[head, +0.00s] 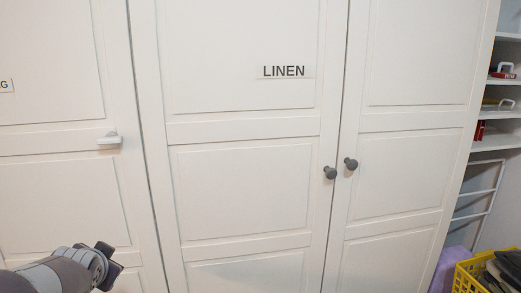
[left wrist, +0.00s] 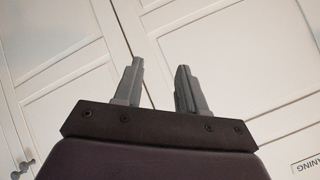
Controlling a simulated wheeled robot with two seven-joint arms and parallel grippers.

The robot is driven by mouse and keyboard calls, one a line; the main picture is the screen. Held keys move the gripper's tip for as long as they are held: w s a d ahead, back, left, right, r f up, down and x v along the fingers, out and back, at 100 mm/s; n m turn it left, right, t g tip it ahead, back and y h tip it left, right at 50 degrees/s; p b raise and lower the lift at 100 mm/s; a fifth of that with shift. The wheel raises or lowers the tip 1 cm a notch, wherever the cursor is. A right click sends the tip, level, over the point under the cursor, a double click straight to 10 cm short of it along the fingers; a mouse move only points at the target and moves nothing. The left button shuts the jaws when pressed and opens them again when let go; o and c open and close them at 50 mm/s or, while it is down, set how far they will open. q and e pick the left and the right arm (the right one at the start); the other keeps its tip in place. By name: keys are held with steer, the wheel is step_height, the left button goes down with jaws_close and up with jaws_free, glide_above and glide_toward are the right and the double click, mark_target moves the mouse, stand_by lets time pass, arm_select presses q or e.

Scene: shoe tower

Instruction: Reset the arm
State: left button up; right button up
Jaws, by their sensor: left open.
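My left arm comes in at the lower left of the head view, with my left gripper (head: 107,265) seen only in part at its end, in front of the white cabinet doors. In the left wrist view the two grey fingers of my left gripper (left wrist: 159,85) stand apart with nothing between them. White door panels lie beyond the fingertips. My right gripper shows in neither view.
A white door labelled LINEN (head: 283,71) has a dark round knob (head: 330,172); another knob (head: 351,163) is on the door beside it. Shelves (head: 497,142) and a yellow crate (head: 467,276) stand at right.

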arm_select(q)
steer(key=s+d+f+n+g+h, duration=0.4)
steer(key=s+d+f+g, duration=0.4)
steer(key=s+d+f, duration=0.8)
step_height(320, 180, up, 21)
steer(key=m+p, duration=0.1)
steer(key=p, duration=2.1)
steer(key=shift+s+d, duration=0.35)
steer(key=shift+d, duration=0.1)
steer(key=shift+r, duration=0.1)
